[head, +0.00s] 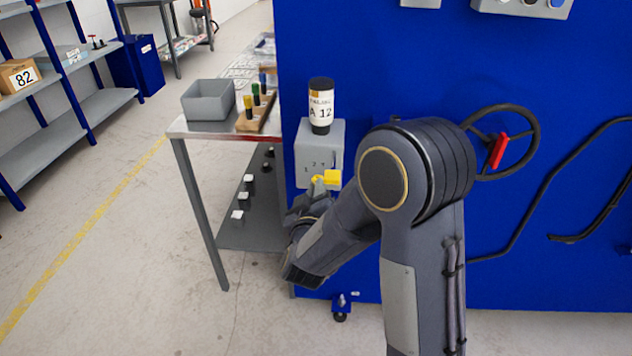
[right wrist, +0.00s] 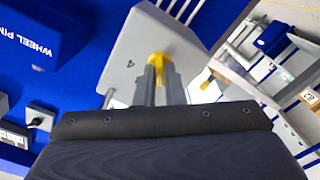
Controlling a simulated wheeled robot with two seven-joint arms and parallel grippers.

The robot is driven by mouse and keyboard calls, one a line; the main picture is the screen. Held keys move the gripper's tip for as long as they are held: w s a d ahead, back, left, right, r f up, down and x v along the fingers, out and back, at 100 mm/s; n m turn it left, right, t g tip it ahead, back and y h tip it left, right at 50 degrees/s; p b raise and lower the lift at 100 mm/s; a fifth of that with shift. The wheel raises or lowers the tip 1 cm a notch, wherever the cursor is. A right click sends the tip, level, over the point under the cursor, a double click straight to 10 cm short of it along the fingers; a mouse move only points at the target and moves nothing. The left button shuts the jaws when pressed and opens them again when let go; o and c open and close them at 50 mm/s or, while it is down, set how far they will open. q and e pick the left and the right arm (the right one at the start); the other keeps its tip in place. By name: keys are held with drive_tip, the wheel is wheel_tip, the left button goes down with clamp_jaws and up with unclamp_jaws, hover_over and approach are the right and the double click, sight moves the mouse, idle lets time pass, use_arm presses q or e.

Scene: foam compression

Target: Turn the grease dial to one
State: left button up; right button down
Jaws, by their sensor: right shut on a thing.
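The grease dial (head: 328,178) is a yellow knob on the lower front of a grey box (head: 320,140) fixed to the blue machine panel. Small numbers are printed on the box above the dial. My right gripper (head: 314,193) is shut on the dial; in the right wrist view the gripper (right wrist: 158,78) has its fingers on the yellow dial (right wrist: 158,58). The fingers and hand hide part of the dial, so I cannot tell which number it points to. My left gripper is not in view.
A metal table (head: 178,126) on the left bears a grey bin (head: 208,101) and a wooden rack (head: 255,118). A black handwheel with a red handle (head: 498,150) is on the panel at right.

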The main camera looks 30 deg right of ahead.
drive_tip(key=shift+a+n+p, duration=0.1)
drive_tip(key=shift+n+p, duration=1.75)
drive_tip(key=shift+n, duration=0.45)
drive_tip(key=c, duration=1.5)
unclamp_jaws()
drive_tip(key=v, duration=0.7)
drive_tip(key=shift+s+a, duration=0.15)
drive_tip(key=shift+s, duration=0.2)
